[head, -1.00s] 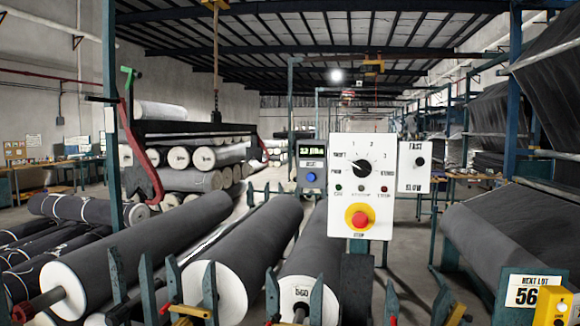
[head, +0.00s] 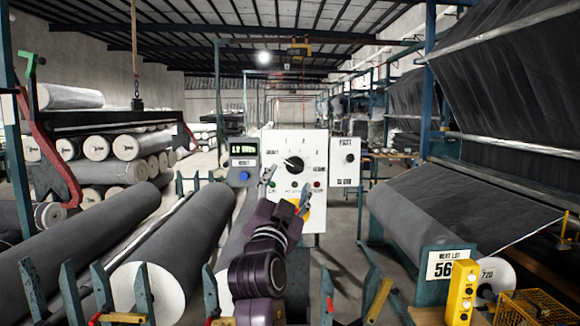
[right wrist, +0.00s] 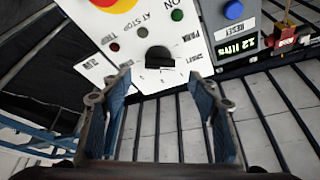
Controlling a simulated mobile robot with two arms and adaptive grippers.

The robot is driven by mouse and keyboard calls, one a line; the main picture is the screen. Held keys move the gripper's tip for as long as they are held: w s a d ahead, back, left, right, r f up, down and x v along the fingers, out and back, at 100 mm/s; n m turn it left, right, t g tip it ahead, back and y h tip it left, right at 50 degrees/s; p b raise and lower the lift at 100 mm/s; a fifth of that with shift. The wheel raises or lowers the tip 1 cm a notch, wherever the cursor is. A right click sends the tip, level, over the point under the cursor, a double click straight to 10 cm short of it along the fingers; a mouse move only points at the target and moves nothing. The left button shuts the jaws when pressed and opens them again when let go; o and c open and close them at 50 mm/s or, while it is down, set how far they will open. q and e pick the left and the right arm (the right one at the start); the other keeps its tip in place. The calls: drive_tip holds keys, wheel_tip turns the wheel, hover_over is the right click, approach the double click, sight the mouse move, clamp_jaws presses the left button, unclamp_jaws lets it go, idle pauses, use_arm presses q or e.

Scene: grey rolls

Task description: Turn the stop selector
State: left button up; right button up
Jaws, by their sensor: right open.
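The stop selector is a black round knob (head: 293,163) on a white control panel (head: 314,147); its pointer faces the left side of the dial in the head view. In the right wrist view the knob (right wrist: 158,58) lies ahead, centred between my fingertips. My right gripper (head: 286,186) is open and empty, just below the knob in the head view. Its two fingers (right wrist: 160,84) stand apart, and a gap to the knob seems to remain. The red and yellow stop button (right wrist: 112,3) is partly cut off; in the head view my gripper covers much of it. My left gripper is out of view.
A grey counter box (head: 241,160) with a blue reset button stands left of the panel. A smaller white panel with a black knob (head: 349,158) is at its right. Large grey rolls (head: 180,245) lie in front, and a yellow button box (head: 461,292) is at lower right.

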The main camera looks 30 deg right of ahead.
sight(293, 168)
drive_tip(key=p+x, duration=0.2)
drive_tip(key=x, duration=0.4)
drive_tip(key=shift+c, duration=0.4)
drive_tip(key=c, duration=1.1)
